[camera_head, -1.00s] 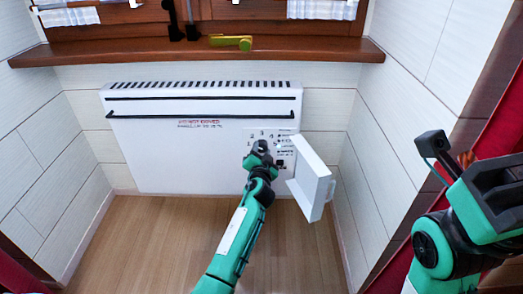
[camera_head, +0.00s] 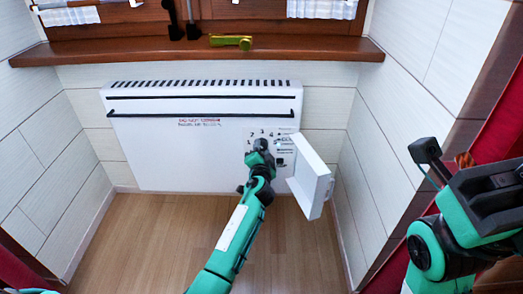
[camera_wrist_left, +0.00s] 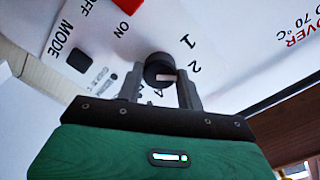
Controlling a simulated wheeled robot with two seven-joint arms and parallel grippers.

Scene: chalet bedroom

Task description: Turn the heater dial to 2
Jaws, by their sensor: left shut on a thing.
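The white heater (camera_head: 200,155) hangs on the wall below the sill, with its control panel at the right end. In the left wrist view, the round black dial (camera_wrist_left: 157,66) has a pale mark pointing right, roughly toward the printed 2 (camera_wrist_left: 194,67). The printed 1 (camera_wrist_left: 188,42) is above that. My left gripper (camera_head: 260,147) is at the panel and hides the dial in the head view. In the wrist view its fingers (camera_wrist_left: 161,84) are shut on the dial, one on each side. My right gripper (camera_head: 432,158) is at the right edge, away from the heater; its jaws are unclear.
A white cover flap (camera_head: 308,188) stands open just right of the panel, close to my left gripper. A black square MODE button (camera_wrist_left: 79,61) is beside the dial. The wooden sill (camera_head: 130,52) juts out above. The floor (camera_head: 160,235) ahead is clear.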

